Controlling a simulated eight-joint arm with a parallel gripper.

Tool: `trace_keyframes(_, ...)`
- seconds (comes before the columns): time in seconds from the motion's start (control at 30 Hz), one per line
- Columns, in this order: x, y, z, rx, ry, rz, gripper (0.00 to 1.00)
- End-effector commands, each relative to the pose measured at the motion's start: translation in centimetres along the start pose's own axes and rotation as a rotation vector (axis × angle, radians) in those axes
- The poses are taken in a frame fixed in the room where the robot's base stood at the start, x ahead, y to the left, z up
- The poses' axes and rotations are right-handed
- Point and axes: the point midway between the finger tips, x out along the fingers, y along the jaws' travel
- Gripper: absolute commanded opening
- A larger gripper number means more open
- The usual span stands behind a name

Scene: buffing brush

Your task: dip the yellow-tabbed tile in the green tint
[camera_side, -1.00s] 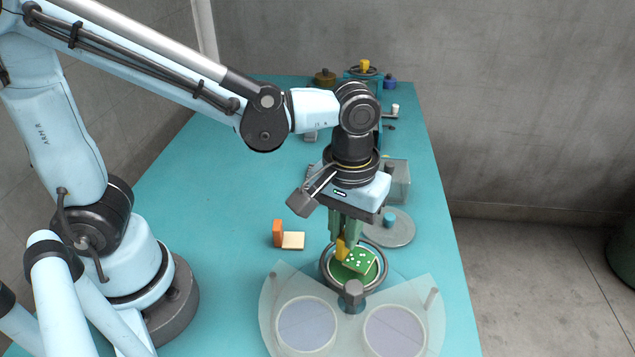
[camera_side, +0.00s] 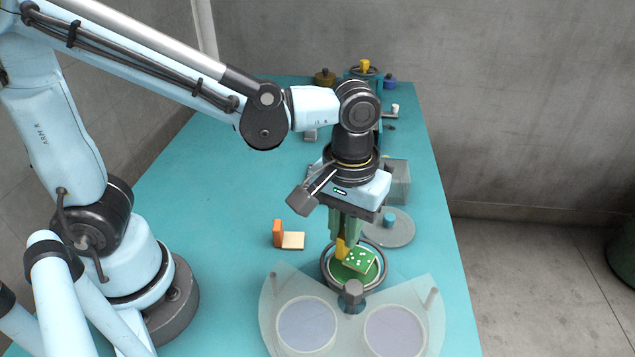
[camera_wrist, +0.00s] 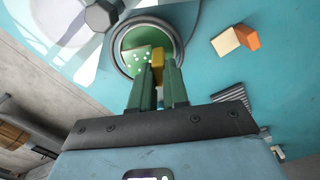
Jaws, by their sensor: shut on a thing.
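My gripper (camera_side: 346,232) has green fingers and is shut on the yellow tab (camera_side: 341,249) of a tile. The tile (camera_side: 360,260) is green on its face with white dots, and it is tilted over the round green tint pot (camera_side: 345,273). In the wrist view the fingers (camera_wrist: 158,70) hold the yellow tab (camera_wrist: 157,60), and the tile (camera_wrist: 138,62) lies within the rim of the pot (camera_wrist: 127,37). I cannot tell how deep the tile's lower edge sits in the tint.
A clear fan-shaped cover (camera_side: 352,328) with two round pale windows lies in front of the pot. A cream tile with an orange tab (camera_side: 277,234) rests to the left. A grey disc with a blue knob (camera_side: 389,220) is behind, right. The table's left middle is clear.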

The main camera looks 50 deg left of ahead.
Motion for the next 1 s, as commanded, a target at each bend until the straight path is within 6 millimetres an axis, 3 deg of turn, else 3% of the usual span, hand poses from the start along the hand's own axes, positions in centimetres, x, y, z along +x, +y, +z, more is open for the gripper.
trace_keyframes(0.47, -0.2, 0.0, 0.0, 0.0, 0.0, 0.0, 0.0)
trace_keyframes(1.0, -3.7, 0.0, 0.0, 0.0, 0.0, 0.0, 0.0)
